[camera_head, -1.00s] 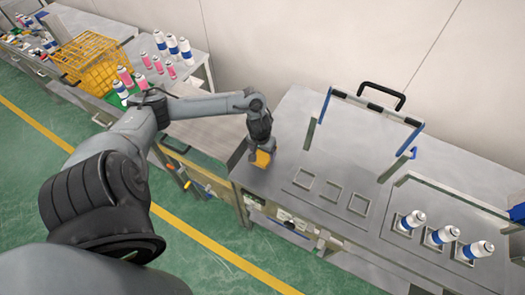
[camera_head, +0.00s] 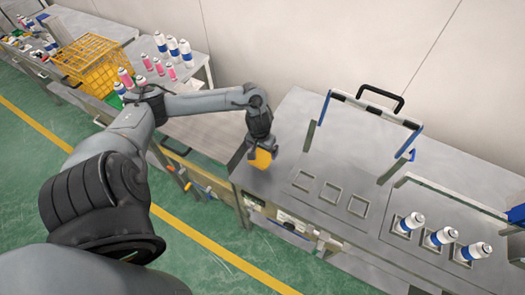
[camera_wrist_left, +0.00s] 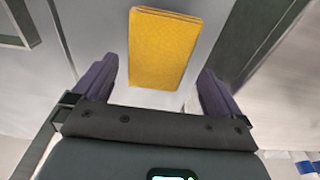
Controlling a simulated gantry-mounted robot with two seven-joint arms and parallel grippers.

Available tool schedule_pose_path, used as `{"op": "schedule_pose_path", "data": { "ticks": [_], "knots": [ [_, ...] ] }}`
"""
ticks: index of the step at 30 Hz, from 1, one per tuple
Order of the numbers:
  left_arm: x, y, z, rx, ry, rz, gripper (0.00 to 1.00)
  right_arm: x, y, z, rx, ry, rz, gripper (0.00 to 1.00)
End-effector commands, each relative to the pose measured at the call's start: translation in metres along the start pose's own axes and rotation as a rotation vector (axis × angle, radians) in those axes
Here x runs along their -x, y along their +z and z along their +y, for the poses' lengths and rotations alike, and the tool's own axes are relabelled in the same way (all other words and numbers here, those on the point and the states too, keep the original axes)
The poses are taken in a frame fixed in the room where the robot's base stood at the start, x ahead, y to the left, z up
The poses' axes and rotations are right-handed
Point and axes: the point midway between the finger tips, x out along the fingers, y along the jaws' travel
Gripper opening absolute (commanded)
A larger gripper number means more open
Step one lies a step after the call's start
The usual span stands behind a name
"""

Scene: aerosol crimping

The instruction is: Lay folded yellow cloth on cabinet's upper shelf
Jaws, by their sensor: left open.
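The folded yellow cloth (camera_head: 260,160) is a small rectangular block at the left end of the grey bench, directly below my left gripper (camera_head: 262,146). In the left wrist view, the cloth (camera_wrist_left: 165,50) shows its flat face and layered folded edge. It lies between and beyond the two dark fingers of my open left gripper (camera_wrist_left: 158,70), with a gap on both sides. I cannot tell whether the cloth rests on the bench top. No cabinet with an upper shelf can be made out clearly. My right gripper is not in view.
The bench top (camera_head: 270,187) has several square outlines on it. A blue-and-grey frame with a black handle (camera_head: 383,95) stands behind them. White-and-blue cans (camera_head: 440,236) stand at the right. A yellow wire basket (camera_head: 85,60) and more cans stand at the upper left.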

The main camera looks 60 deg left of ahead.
Motion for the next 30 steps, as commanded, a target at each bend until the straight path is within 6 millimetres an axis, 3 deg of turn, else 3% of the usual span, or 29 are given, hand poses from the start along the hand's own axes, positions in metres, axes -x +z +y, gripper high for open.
{"op": "schedule_pose_path", "data": {
  "ticks": [3, 12, 16, 19, 23, 27, 30],
  "knots": [
    [0.027, -0.001, 0.000, -0.003, 0.001, 0.003, 1.00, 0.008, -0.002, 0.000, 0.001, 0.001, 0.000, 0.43],
    [0.074, -0.001, 0.000, -0.002, 0.000, 0.002, 1.00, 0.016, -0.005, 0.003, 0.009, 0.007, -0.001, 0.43],
    [0.084, 0.000, 0.002, -0.008, 0.004, 0.003, 1.00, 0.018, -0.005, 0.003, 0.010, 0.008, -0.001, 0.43],
    [0.081, 0.006, 0.014, -0.054, 0.028, 0.012, 1.00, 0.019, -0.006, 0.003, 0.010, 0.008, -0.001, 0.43],
    [0.063, 0.026, 0.057, -0.209, 0.110, 0.060, 1.00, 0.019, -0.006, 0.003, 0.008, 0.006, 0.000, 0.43],
    [0.045, 0.065, 0.129, -0.440, 0.238, 0.181, 1.00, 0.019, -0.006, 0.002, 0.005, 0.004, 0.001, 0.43],
    [0.047, 0.097, 0.178, -0.578, 0.306, 0.300, 1.00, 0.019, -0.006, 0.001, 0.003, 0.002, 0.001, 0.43]
  ]
}}
